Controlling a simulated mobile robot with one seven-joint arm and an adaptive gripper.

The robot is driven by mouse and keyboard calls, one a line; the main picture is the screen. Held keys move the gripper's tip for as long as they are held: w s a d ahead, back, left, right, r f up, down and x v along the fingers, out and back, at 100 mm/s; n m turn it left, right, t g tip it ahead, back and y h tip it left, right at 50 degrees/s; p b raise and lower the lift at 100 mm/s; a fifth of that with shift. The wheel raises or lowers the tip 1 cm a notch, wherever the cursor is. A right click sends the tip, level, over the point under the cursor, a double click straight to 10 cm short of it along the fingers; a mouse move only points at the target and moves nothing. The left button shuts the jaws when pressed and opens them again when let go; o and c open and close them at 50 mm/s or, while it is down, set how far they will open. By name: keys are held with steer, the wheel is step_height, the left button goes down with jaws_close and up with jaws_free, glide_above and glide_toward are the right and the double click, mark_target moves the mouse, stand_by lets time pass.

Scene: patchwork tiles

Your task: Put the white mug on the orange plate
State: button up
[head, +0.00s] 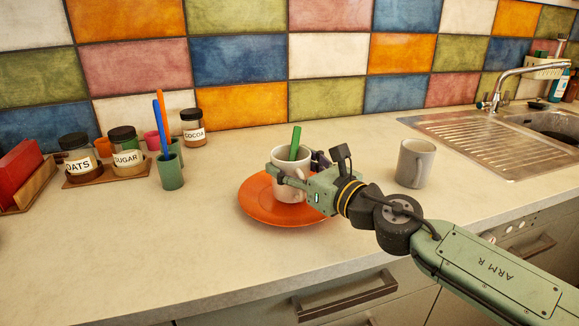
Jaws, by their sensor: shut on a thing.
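The white mug (283,158) is upright over the orange plate (256,207), with a green stick-like item (295,142) standing in it. My gripper (292,174) is shut on the mug from the right, with a finger showing across its front. The plate lies on the counter, and its right part is partly hidden by my gripper. The mug's base appears within the plate's outline; I cannot tell whether it touches the plate.
A grey mug (415,164) stands on the counter to the right, behind my arm. A green cup (170,168) with blue and orange sticks and several labelled jars (128,157) stand at left. The sink (548,124) is at right. The front-left counter is clear.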

steer(key=shift+w+f, duration=0.15)
steer(key=shift+f, duration=0.5)
steer(key=shift+w, duration=0.15)
steer(key=shift+s+r, duration=0.15)
steer(key=shift+s, duration=0.05)
steer(key=shift+f, duration=0.2)
steer(key=o, duration=1.4)
steer(key=shift+r, duration=0.1)
